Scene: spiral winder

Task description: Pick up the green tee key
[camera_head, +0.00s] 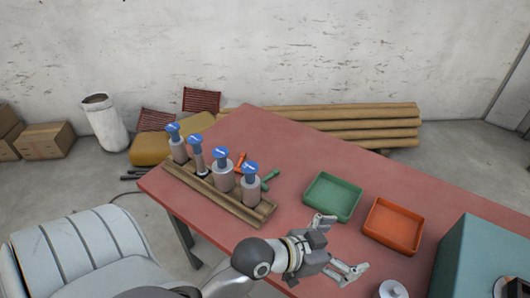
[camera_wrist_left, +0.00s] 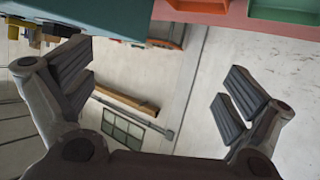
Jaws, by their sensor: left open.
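The green tee key (camera_head: 269,180) lies on the red table behind the rightmost blue-topped cylinder, which may hide part of it. An orange tee key (camera_head: 240,163) lies to its left, partly hidden between the cylinders. My left gripper (camera_head: 338,246) is open and empty over the table's front part, to the right of and nearer than the green key, apart from it. In the left wrist view the open fingers (camera_wrist_left: 155,92) show with only floor and background between them; no key shows there. My right gripper is not in view.
Several blue-topped cylinders (camera_head: 222,178) stand on a wooden rack (camera_head: 209,198) in front of the keys. A green tray (camera_head: 333,197) and an orange tray (camera_head: 393,223) sit to the right. A teal box (camera_head: 482,262) stands at the right. Bare table (camera_head: 290,155) lies behind the keys.

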